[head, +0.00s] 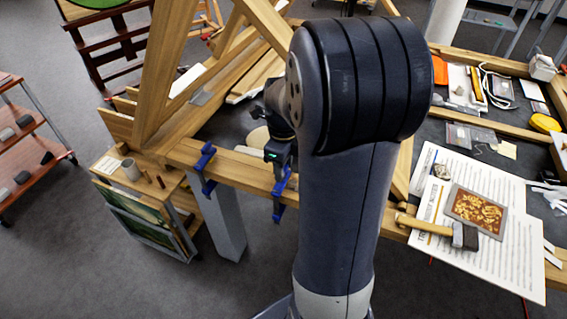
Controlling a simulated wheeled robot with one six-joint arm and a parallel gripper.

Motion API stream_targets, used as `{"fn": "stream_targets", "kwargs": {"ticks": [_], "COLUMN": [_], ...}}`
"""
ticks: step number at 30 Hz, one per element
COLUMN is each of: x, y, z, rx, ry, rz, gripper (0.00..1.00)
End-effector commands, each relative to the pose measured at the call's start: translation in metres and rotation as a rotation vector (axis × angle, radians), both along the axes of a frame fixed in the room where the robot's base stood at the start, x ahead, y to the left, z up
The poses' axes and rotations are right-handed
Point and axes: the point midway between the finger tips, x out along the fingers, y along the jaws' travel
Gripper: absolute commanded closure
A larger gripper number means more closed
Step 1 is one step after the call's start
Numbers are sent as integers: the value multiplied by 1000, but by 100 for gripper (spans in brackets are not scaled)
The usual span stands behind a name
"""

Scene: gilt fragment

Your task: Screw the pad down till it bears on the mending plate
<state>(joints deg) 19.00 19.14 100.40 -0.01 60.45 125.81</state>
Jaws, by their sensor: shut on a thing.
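Two blue clamps sit on the front wooden rail (240,165). The left clamp (206,168) stands free of my gripper. The right clamp (279,208) is directly below my gripper (279,160), which is dark with a small green light. My gripper is shut at the top of this right clamp; its fingertips and the exact grip are too small to make out. The clamp's pad is hidden or too small to see, and so is any gap under it. I cannot make out a mending plate under the clamp.
Timber beams rise behind the rail, with a small grey plate (202,96) among them. To the right lie a hammer (440,230), printed sheets (491,262) and a gilt panel (476,211). A small wooden cabinet (150,195) stands left. My arm blocks the middle.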

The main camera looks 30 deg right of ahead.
Motion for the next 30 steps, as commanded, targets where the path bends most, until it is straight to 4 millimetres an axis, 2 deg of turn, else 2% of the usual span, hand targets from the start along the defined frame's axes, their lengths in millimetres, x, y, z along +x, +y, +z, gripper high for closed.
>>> {"fn": "stream_targets", "kwargs": {"ticks": [18,30], "x": [0,0], "y": [0,0], "z": [1,1], "rx": [-1,0], "ry": [-1,-2], "rz": [-554,-750], "gripper": [85,85]}}
